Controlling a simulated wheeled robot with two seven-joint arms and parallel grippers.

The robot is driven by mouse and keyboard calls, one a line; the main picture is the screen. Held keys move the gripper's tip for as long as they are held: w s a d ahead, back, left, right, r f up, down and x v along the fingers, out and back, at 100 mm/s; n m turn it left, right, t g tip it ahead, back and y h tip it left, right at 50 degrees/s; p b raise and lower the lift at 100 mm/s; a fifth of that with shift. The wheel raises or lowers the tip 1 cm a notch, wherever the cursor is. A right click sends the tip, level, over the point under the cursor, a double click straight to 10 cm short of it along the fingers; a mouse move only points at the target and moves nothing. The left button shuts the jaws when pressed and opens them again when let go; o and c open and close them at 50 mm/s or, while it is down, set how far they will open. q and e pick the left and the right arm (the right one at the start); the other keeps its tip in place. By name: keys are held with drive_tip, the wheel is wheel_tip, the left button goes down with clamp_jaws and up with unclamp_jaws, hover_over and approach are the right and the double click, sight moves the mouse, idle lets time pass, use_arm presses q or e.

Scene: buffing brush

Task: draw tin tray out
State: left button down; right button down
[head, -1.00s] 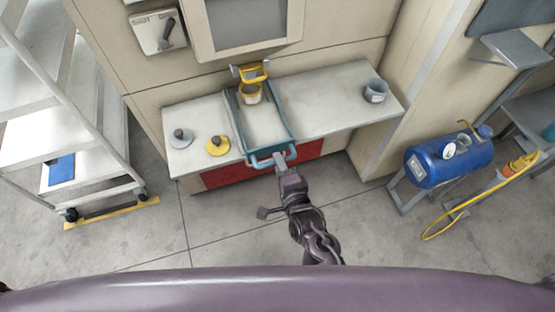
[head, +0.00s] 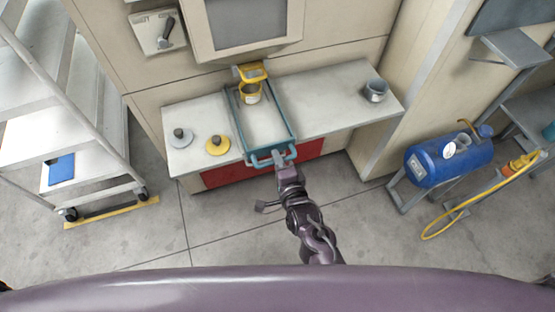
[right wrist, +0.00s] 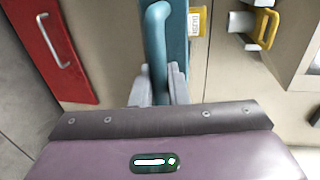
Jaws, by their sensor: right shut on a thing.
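The tray (head: 291,121) has teal rims and a pale floor. It lies on the pale counter, its long side running from the wall to the counter's front edge. A yellow and white tin (head: 251,97) stands upright at its far end; its label also shows in the right wrist view (right wrist: 197,22). My right gripper (head: 279,157) is shut on the teal handle (head: 259,162) at the tray's near end. In the right wrist view the fingers (right wrist: 160,88) close around the handle bar (right wrist: 157,40). My left gripper is not in view.
A yellow fitting (head: 252,71) on the wall sits just above the tin. Two knobbed discs, grey (head: 179,138) and yellow (head: 218,145), lie left of the tray. A grey cup (head: 376,90) stands at the counter's right. The floor in front is clear.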

drive_tip(key=shift+s, duration=0.15)
drive_tip(key=f+p+v, duration=0.2)
drive_tip(key=p+v, duration=0.2)
drive_tip(key=v, duration=0.5)
drive_tip(key=f+p+v, duration=0.2)
drive_tip(key=p+v, duration=0.2)
drive_tip(key=v, duration=0.6)
drive_tip(key=shift+v, duration=0.75)
drive_tip(key=shift+f, duration=0.15)
drive_tip(key=c, duration=1.5)
unclamp_jaws()
drive_tip(key=shift+b+v, duration=0.3)
drive_tip(key=shift+v, duration=3.65)
